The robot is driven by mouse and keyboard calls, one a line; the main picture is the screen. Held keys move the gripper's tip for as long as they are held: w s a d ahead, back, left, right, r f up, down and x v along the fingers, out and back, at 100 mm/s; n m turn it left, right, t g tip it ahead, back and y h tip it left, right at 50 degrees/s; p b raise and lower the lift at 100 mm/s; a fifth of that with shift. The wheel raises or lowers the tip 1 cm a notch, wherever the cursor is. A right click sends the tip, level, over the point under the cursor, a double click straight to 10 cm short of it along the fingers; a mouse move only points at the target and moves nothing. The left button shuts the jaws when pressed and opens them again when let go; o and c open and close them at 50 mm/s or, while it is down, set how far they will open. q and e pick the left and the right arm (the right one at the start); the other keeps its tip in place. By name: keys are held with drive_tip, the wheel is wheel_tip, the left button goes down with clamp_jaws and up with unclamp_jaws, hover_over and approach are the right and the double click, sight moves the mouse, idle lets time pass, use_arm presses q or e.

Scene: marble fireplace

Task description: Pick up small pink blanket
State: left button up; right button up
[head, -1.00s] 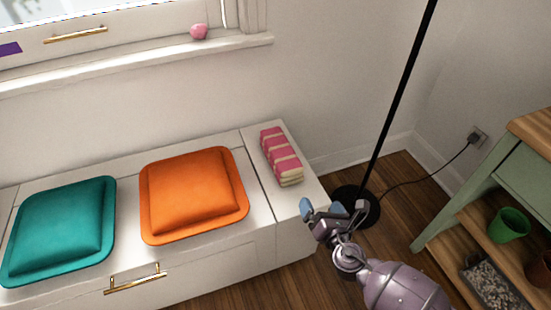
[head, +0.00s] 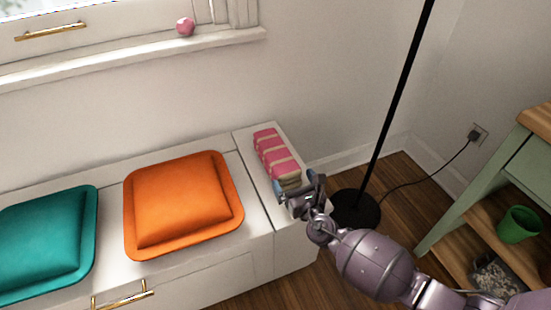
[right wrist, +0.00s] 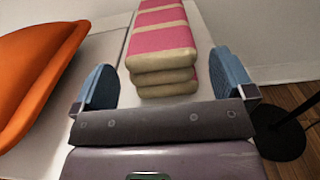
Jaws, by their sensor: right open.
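The small pink blanket (head: 276,153) is folded, with pink and cream stripes, and lies on the right end of the white bench. My right gripper (head: 295,187) is at the blanket's near end in the head view. In the right wrist view the blanket (right wrist: 162,45) shows its cream folded layers toward me. The open blue fingers of the gripper (right wrist: 165,82) stand to the left and right of its near end, with gaps at both sides. My left gripper is not in view.
An orange cushion (head: 183,203) and a teal cushion (head: 45,240) lie on the bench (head: 262,225) to the left. A black lamp pole (head: 392,110) stands to the right. A green shelf (head: 470,195) is at far right. A wall is behind the bench.

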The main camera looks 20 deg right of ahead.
sight(286, 168)
drive_tip(key=w+b, duration=0.1)
drive_tip(key=w, duration=0.2)
drive_tip(key=shift+w+a+f, duration=0.1)
drive_tip(key=shift+w+a, duration=0.05)
drive_tip(key=shift+w, duration=0.75)
drive_tip(key=shift+r, duration=0.2)
drive_tip(key=c, duration=0.7)
